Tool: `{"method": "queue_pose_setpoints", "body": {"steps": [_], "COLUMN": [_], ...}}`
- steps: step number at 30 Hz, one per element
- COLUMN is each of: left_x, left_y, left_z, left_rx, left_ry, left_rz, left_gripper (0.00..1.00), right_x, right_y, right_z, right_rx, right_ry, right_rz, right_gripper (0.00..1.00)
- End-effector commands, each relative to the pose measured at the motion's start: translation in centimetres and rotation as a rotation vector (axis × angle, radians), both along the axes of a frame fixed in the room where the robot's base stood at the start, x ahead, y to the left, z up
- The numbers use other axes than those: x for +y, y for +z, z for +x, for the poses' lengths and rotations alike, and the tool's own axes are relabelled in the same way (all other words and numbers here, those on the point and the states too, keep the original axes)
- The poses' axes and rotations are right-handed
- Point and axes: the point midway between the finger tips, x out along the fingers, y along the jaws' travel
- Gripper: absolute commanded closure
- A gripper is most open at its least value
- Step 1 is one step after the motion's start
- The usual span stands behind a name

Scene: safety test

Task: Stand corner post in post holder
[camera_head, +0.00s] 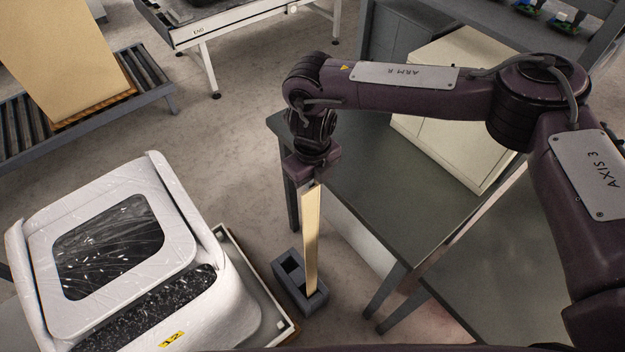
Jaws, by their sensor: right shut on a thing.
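The corner post (311,240) is a long, pale tan strip that hangs close to upright below my right gripper (312,183). My right gripper is shut on its upper end. The post holder (289,289) is a dark grey block with open slots on the floor. The post's lower end overlaps the near right slot of the holder in the head view. I cannot tell whether it is inside the slot or just above it. My left gripper is not in view.
A grey table (385,185) stands close to the right of the post, with a cream box (455,80) on it. A white wrapped unit (180,230) on a pallet stands left of the holder. A roller conveyor (135,78) is at upper left. Open floor lies behind.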

Motion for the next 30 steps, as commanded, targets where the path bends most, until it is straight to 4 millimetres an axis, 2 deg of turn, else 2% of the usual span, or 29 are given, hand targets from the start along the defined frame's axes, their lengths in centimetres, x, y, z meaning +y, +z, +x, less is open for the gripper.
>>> {"method": "queue_pose_setpoints", "body": {"steps": [1, 30], "left_x": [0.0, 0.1], "left_y": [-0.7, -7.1], "left_z": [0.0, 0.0], "left_rx": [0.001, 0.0], "left_ry": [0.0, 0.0], "left_rz": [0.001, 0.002], "left_gripper": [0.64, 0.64], "right_x": [0.0, 0.0], "right_y": [-0.8, -8.5], "right_z": [0.0, 0.0], "right_rx": [0.0, 0.0], "right_ry": [0.0, 0.0], "right_rz": [0.0, 0.001], "right_gripper": [1.0, 1.0]}}
